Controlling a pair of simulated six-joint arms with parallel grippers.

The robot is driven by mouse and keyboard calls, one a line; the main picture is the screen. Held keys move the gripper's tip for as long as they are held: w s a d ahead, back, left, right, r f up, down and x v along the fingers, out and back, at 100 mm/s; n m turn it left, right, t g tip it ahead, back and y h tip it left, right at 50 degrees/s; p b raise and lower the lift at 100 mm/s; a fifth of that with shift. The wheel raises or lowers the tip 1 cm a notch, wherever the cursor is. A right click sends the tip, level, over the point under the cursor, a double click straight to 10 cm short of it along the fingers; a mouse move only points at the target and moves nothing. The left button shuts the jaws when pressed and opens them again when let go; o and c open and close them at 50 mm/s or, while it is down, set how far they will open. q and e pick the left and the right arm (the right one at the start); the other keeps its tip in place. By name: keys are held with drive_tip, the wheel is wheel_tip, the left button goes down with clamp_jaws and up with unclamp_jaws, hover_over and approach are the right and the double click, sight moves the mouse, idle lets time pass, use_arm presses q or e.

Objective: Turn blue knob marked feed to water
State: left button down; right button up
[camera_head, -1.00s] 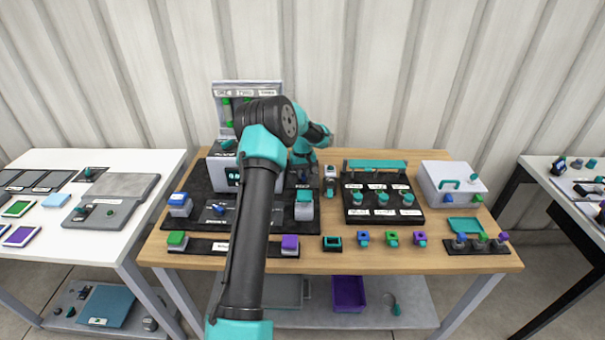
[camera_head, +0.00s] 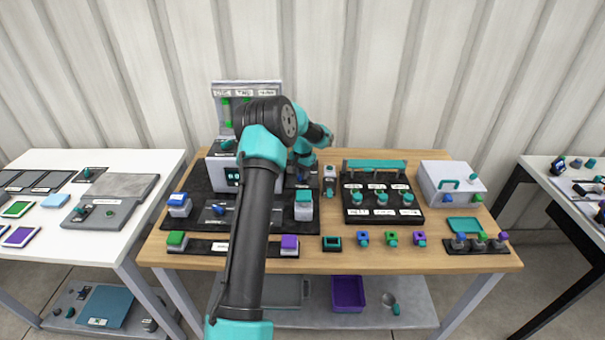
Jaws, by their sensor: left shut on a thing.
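My left arm reaches up from the bottom middle and bends over the table. Its gripper (camera_head: 303,174) points down at the back of the black mat, right of the white box. It is shut on a small blue knob, which the fingers mostly hide. The knob's marking and its pointer direction are too small to read. Another blue knob (camera_head: 218,209) sits on the dark grey panel left of my arm, apart from the gripper. My right gripper is not in view.
A white box with a display (camera_head: 222,174) stands left of the gripper, partly behind my arm. A small grey device (camera_head: 329,181) and a black panel of teal knobs (camera_head: 382,215) stand to the right. Blue, green, purple and teal-topped blocks surround the mat.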

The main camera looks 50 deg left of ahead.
use_arm(q)
drive_tip(key=shift+m, duration=0.3)
drive_tip(key=c, duration=1.1)
unclamp_jaws()
drive_tip(key=shift+r, duration=0.15)
wheel_tip(320, 180, up, 17)
